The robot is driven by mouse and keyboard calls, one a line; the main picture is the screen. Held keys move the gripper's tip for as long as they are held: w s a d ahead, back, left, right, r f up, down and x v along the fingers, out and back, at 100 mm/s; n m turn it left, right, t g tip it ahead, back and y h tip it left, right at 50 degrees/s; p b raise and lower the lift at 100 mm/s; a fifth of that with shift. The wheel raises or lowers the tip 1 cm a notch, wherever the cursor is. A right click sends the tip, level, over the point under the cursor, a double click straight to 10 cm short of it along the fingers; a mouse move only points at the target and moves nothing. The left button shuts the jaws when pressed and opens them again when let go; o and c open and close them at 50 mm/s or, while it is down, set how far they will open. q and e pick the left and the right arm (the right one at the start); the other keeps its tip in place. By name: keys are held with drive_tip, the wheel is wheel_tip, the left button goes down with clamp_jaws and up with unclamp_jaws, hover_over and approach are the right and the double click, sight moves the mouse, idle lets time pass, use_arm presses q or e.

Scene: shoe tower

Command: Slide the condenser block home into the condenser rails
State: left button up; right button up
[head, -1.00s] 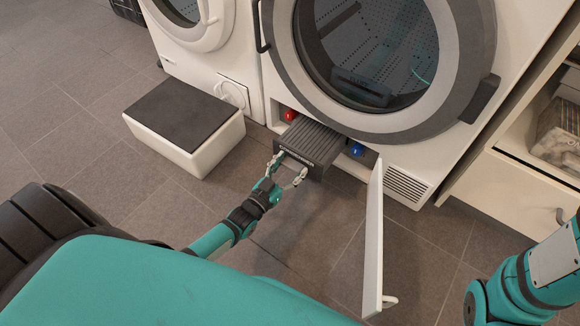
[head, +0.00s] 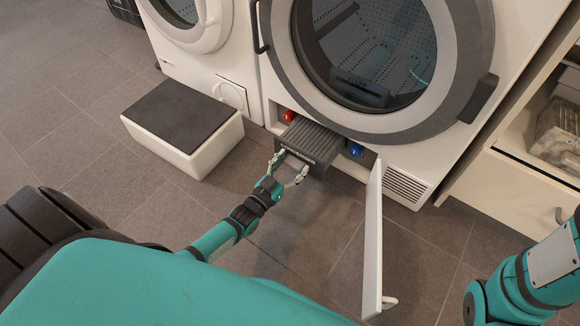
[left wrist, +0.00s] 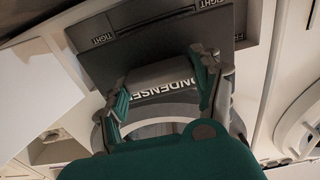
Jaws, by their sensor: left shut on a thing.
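The condenser block (head: 313,136) is dark grey with a ribbed top and a white CONDENSER label on its front. It sits partly inside the low opening of the right-hand machine, and its front end sticks out. My left gripper (head: 291,168) is shut on the block's front. In the left wrist view, the fingers (left wrist: 163,82) are on either side of a grey grip on the block, with the label upside down. The condenser rails are hidden behind the block inside the opening. My right arm shows at lower right, but its gripper is out of view.
A red knob (head: 289,116) and a blue knob (head: 356,150) flank the block in the opening. The white flap door (head: 374,240) stands open to the right. A white box with a dark lid (head: 185,115) stands on the floor to the left.

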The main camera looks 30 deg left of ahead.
sight(298, 158)
use_arm(q)
drive_tip(key=shift+w+d+r+b, duration=0.15)
drive_tip(key=shift+w+b, duration=0.35)
drive_tip(key=shift+w, duration=0.7)
drive_tip(key=shift+w+d+f+b, duration=0.15)
drive_tip(key=shift+w+b, duration=0.3)
drive_tip(key=shift+w, duration=0.8)
drive_tip(key=shift+w+d+r+b, duration=0.2)
drive_tip(key=shift+w+b, duration=0.3)
drive_tip(key=shift+w, duration=0.7)
drive_tip(key=shift+w+d+f+b, duration=0.1)
drive_tip(key=shift+w+d+b, duration=0.1)
drive_tip(key=shift+w+b, duration=0.8)
drive_tip(key=shift+w+d+r+b, duration=0.15)
drive_tip(key=shift+w+b, duration=0.35)
drive_tip(key=shift+w, duration=1)
drive_tip(key=shift+w+d+f+b, duration=0.2)
drive_tip(key=shift+w+b, duration=0.55)
drive_tip(key=shift+w, duration=0.5)
